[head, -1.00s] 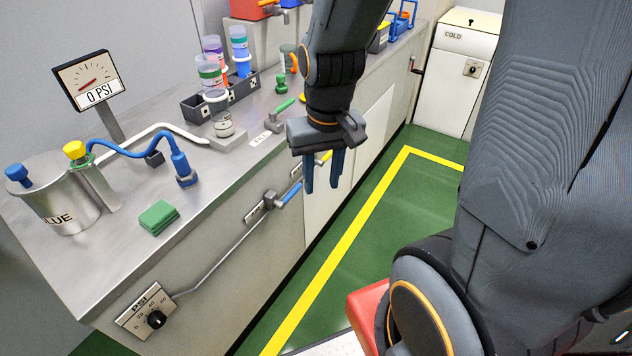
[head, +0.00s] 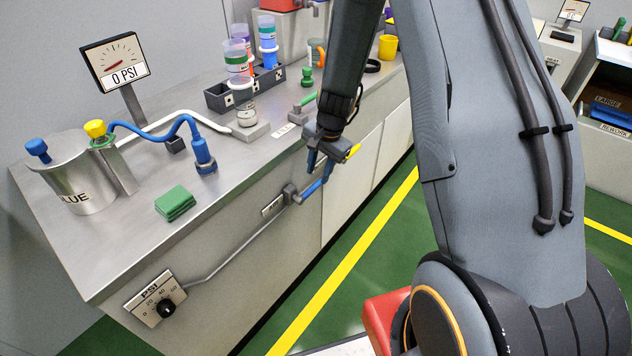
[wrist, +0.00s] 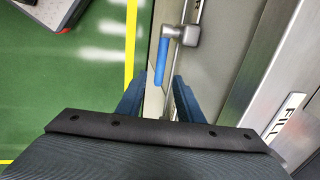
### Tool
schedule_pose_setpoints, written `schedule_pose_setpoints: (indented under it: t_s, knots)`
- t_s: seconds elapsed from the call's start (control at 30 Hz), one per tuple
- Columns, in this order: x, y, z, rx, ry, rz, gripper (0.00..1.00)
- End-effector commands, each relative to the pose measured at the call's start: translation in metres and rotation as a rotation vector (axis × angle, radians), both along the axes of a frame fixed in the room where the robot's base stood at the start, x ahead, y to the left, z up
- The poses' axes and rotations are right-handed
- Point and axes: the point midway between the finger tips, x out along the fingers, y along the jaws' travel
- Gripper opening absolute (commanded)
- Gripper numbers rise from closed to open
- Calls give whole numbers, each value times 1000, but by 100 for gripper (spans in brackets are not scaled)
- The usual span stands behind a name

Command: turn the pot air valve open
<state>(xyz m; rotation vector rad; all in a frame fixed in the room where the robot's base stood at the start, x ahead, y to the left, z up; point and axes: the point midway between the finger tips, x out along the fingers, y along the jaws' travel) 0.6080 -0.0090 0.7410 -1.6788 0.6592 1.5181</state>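A valve with a grey body (head: 290,194) and a blue lever handle (head: 311,190) sits on the bench front, at the end of a grey pipe. I take it as the pot air valve; its label is too small to read. The lever points away from the pipe, along the bench front. My gripper (head: 319,168) points down just above the lever, with its fingers apart and empty. In the wrist view the blue lever (wrist: 163,64) lies just beyond the fingertips (wrist: 159,84), roughly in line with the gap. I cannot tell whether they touch.
A PSI knob panel (head: 156,299) is at the pipe's lower end. The gauge (head: 115,63) reads 0 PSI. A metal pot (head: 83,185), blue hose (head: 160,134) and green pads (head: 175,204) are on the bench. A yellow handle (head: 354,151) is beside my gripper. The green floor ahead is clear.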

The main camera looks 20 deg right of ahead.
Motion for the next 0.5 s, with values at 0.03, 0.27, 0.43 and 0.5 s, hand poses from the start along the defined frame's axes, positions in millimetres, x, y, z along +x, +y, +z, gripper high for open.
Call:
schedule_pose_setpoints:
  t_s: [0.03,0.27,0.43,0.5]
  knots:
    - [1,1,-9,1,3,-1,33]
    - [6,5,-40,0,1,0,33]
    - [8,6,-50,1,0,1,33]
    - [8,6,-52,0,0,3,33]
